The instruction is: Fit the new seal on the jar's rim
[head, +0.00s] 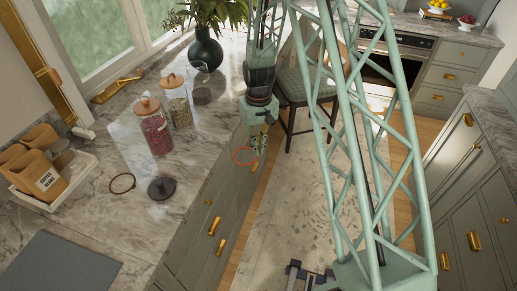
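An orange-red ring, the new seal (236,158), is at the tips of my gripper (257,158), off the right edge of the counter. Its right side meets the fingers, which look closed on it, though they are small here. A clear glass jar without a lid (201,82) seems to stand at the back of the counter, near the plant; its rim is hard to make out. A darker brown ring (122,191) lies flat on the counter at the front left. A black round lid (161,188) lies to its right.
Two wooden-lidded jars, one with red contents (155,134) and one with greenish contents (178,106), stand on the counter (105,225). A dark vase (205,52) stands behind. A white tray (22,195) holds brown containers. A chair (303,88) stands right of my gripper.

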